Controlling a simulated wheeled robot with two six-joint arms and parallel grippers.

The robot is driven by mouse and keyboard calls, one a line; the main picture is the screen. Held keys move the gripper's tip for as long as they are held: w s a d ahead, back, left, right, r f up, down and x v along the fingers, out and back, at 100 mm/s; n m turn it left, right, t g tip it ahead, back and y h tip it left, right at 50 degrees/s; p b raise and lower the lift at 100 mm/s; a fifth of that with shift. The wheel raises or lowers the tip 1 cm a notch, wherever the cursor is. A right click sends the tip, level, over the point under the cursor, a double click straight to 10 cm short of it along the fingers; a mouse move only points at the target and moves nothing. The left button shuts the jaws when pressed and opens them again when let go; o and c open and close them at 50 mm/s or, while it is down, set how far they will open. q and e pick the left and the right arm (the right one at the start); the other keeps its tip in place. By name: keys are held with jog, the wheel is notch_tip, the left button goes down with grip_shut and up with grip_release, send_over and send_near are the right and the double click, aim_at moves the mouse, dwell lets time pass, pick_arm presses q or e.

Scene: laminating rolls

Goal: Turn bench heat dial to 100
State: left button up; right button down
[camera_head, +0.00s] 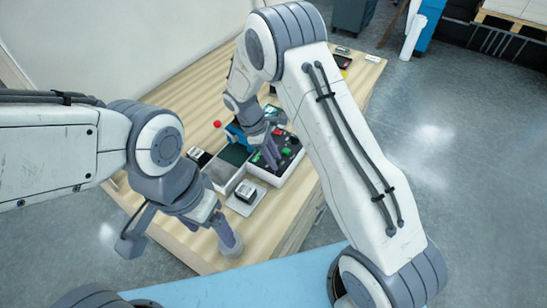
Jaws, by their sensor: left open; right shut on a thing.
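A white bench box (291,163) with a black top panel stands on the wooden table. The panel carries small green and red parts. My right gripper (270,160) comes down from above at the panel's left side, with its fingertips at the panel. It is shut on what seems to be the heat dial, which the fingers hide. The dial's numbers and pointer cannot be read. My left gripper (232,245) is open and empty, pointing down near the table's front edge, apart from the box.
A small device (246,192) on a pale plate sits in front of the box. A grey tray (224,172) is to its left. A red knob on a blue piece (235,134) stands behind. The wooden table (180,255) is bare at the front left.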

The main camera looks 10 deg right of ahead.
dwell(0.3)
jog(key=c, duration=0.6)
grip_release()
jog(key=b+v, duration=0.3)
jog(key=v, duration=0.7)
jog(key=shift+r, duration=0.3)
jog(key=shift+a, duration=0.1)
